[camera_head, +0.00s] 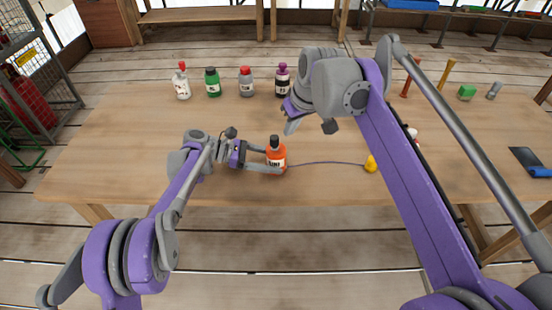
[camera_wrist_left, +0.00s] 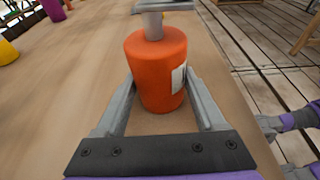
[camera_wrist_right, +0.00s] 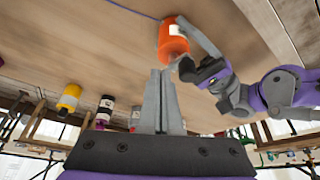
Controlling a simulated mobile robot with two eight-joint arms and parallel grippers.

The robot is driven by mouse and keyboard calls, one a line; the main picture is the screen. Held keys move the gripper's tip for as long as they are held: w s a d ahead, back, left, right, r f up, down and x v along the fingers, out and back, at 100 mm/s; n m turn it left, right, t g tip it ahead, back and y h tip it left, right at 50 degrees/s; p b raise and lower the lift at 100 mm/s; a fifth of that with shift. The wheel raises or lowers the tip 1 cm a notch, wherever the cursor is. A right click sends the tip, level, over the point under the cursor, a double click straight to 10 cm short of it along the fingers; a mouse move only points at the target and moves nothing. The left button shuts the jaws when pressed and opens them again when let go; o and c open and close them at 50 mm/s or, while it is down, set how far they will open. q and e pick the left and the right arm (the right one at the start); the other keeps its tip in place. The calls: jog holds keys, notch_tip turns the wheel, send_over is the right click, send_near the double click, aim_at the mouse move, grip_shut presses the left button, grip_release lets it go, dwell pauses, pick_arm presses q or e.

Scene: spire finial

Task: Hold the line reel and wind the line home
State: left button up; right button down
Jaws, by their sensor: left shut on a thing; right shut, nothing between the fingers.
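The orange line reel (camera_head: 276,158), with a white label and a dark top, stands on the wooden table. My left gripper (camera_head: 279,160) is shut around its sides; the left wrist view shows the orange body (camera_wrist_left: 157,65) between both fingers. A thin purple-grey line (camera_head: 325,162) runs right from the reel along the table to a small yellow piece (camera_head: 371,164). My right gripper (camera_head: 292,126) is above and slightly right of the reel, apart from it. Its fingers (camera_wrist_right: 160,75) are together and empty in the right wrist view, with the reel (camera_wrist_right: 173,42) beyond.
Along the table's back stand a white bottle with a red cap (camera_head: 181,84), a green bottle (camera_head: 212,83), a grey bottle with a red cap (camera_head: 246,82) and a purple-capped bottle (camera_head: 282,80). A green block (camera_head: 467,92) is at far right. The front left table is clear.

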aim_at(284, 153)
jog(key=shift+f, duration=0.2)
dwell(0.5)
jog(key=shift+f, duration=1.3)
jog(key=shift+a, duration=0.15)
jog(key=shift+a, duration=0.6)
jog(key=shift+s+a, duration=0.2)
jog(key=shift+s, duration=0.2)
dwell(0.3)
notch_tip(284, 153, up, 7)
dwell(0.9)
